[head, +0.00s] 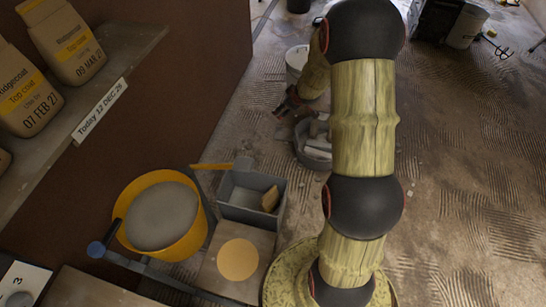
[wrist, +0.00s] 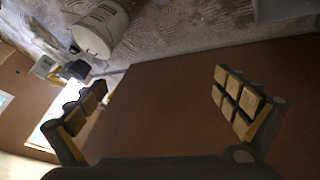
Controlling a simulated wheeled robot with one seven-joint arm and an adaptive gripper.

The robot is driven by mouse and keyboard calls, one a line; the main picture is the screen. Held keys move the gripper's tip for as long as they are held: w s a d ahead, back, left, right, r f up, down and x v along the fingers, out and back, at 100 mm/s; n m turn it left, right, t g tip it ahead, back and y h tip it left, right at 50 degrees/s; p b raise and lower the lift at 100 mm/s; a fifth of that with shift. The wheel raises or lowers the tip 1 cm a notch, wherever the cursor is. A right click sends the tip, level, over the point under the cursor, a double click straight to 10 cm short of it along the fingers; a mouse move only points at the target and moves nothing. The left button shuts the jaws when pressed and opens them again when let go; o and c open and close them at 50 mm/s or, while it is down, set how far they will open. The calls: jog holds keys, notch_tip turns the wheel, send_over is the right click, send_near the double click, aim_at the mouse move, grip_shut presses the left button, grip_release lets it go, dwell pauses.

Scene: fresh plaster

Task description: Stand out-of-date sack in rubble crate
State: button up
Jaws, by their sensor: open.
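Two sacks with yellow bands stand on the shelf (head: 85,95) at the left in the head view. The nearer sack (head: 25,100) reads 07 FEB 27, and the farther sack (head: 68,38) reads 09 MAR 27. A tag (head: 101,111) on the shelf edge appears to read Today 12 DEC 26. A sliver of another item shows at the left edge; its date is hidden. I cannot pick out the rubble crate for certain; a round grey tub (head: 316,158) holds pale pieces. My gripper (head: 290,104) is above and left of this tub. In the wrist view my gripper (wrist: 163,105) is open and empty.
A yellow bucket (head: 192,235) of grey material and a grey box (head: 235,212) with a tan block stand at the lower left. A white bucket (wrist: 100,32) shows in the wrist view. A brown panel (wrist: 160,95) fills its middle. Floor at right is mostly clear.

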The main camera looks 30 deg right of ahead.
jog(key=s+a+r+m, duration=0.1)
jog(key=s+a+r, duration=0.3)
jog(key=r, duration=0.3)
jog(key=s+a+r+m+g, duration=0.1)
jog(key=s+a+r, duration=0.3)
jog(key=a+r, duration=0.15)
jog(key=s+a+r, duration=0.4)
jog(key=r, duration=0.4)
jog(key=s+a+r+y, duration=0.1)
jog(key=s+a, duration=0.3)
jog(key=s, duration=0.3)
jog(key=s+a+r+m, duration=0.1)
jog(key=s+a+r, duration=0.1)
jog(key=s+a, duration=0.3)
jog(key=s+a+r+g+y, duration=0.1)
jog(key=s+a, duration=0.4)
jog(key=s, duration=0.6)
jog(key=shift+a+r+m+y, duration=0.25)
jog(key=shift+r+m+y, duration=0.05)
jog(key=shift+r, duration=0.15)
notch_tip(320, 180, up, 4)
jog(key=p, duration=0.3)
jog(key=shift+f, duration=0.35)
jog(key=shift+c, duration=0.9)
